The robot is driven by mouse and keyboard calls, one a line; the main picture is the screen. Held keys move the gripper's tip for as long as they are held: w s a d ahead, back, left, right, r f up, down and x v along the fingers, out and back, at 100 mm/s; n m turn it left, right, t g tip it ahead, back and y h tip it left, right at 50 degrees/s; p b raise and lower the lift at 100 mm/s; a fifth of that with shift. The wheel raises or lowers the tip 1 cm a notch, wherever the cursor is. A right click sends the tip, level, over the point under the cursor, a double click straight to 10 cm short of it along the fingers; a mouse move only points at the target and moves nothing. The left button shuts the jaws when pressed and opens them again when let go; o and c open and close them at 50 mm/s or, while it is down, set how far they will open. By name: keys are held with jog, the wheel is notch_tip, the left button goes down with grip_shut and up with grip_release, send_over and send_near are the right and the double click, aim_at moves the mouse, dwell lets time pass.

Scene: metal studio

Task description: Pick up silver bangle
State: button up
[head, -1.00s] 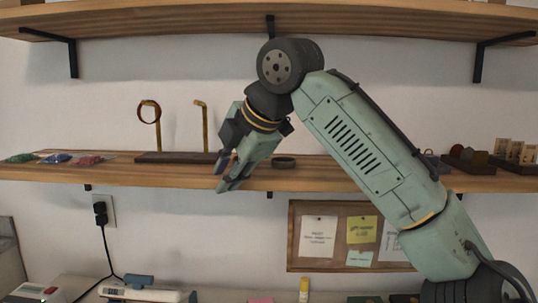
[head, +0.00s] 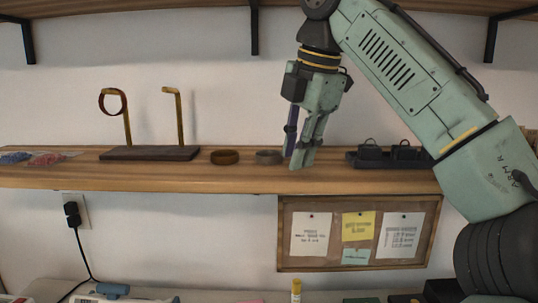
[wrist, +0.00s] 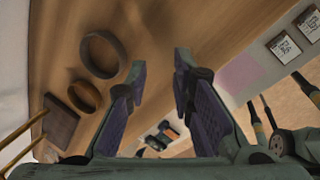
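The silver bangle (head: 268,157) looks like a dull grey ring lying flat on the wooden shelf (head: 190,177). In the wrist view it is the grey ring (wrist: 103,55) at the upper left. My gripper (head: 298,164) points down over the shelf just to the right of the bangle. In the wrist view the gripper (wrist: 160,65) has its two fingers spread with nothing between them. The bangle lies outside the fingers, beside the left one. A bronze-coloured bangle (head: 225,157) lies to the left of the silver one.
A dark-based stand (head: 150,153) with two brass posts, one carrying a ring, is at left. A black holder (head: 385,159) with small items is close on the right of my gripper. A pinboard (head: 358,262) hangs below the shelf.

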aim_at(275, 163)
jog(key=w+a, duration=0.1)
jog(key=w, duration=0.1)
jog(key=w+a+p, duration=0.1)
jog(key=w+a, duration=0.1)
jog(key=shift+w+f, duration=0.1)
jog(key=shift+w, duration=0.15)
jog(key=shift+f, duration=0.5)
jog(key=shift+c, duration=0.6)
grip_shut()
